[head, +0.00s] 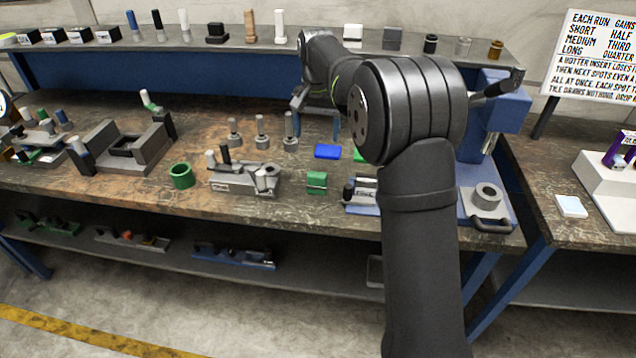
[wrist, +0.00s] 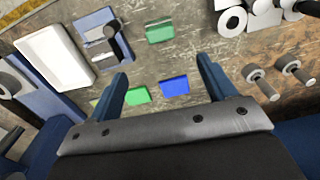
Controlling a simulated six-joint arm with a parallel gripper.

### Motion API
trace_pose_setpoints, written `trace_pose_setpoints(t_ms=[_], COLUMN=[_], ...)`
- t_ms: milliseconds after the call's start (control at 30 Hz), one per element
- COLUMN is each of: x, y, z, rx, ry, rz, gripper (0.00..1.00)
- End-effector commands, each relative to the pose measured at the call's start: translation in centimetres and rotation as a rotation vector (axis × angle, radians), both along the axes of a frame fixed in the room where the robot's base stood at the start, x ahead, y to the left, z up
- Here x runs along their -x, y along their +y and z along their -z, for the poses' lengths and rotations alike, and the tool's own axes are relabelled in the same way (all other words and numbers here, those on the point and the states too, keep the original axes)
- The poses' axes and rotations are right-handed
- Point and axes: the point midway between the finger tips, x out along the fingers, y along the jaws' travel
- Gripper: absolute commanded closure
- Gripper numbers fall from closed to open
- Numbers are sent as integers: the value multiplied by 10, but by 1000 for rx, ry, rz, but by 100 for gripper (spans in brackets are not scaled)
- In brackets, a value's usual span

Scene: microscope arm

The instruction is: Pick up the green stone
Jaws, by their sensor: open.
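A bright green flat stone (wrist: 137,96) lies on the bench beside a blue flat stone (wrist: 175,86), between my fingers in the wrist view. In the head view the bright green stone (head: 359,155) is mostly hidden by my arm, just right of the blue stone (head: 327,151). A darker green block (head: 317,182) sits nearer the bench's front edge; it also shows in the wrist view (wrist: 160,32), beyond my fingertips. My gripper (wrist: 162,66) is open and empty, above the bench, its blue fingers apart. In the head view my gripper (head: 318,135) is behind the stones.
Metal posts (head: 262,132) stand left of the blue stone. A grey fixture (head: 245,178) and green ring (head: 181,176) are farther left. A blue press (head: 490,150) stands right. A raised shelf (head: 260,42) runs behind. Bare bench surrounds the blue stone.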

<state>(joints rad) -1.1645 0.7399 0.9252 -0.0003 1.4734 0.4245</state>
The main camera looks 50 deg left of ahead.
Motion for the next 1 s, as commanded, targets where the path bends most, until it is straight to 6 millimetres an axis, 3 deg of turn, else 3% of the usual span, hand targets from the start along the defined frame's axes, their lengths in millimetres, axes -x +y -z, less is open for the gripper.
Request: trace_pose_setpoints(t_ms=[500,867,1000], x=[1,0,-2], y=[-1,0,1], z=[100,127,146], rx=[6,3,6], ry=[2,2,3], rz=[0,0,0], gripper=[24,24,24])
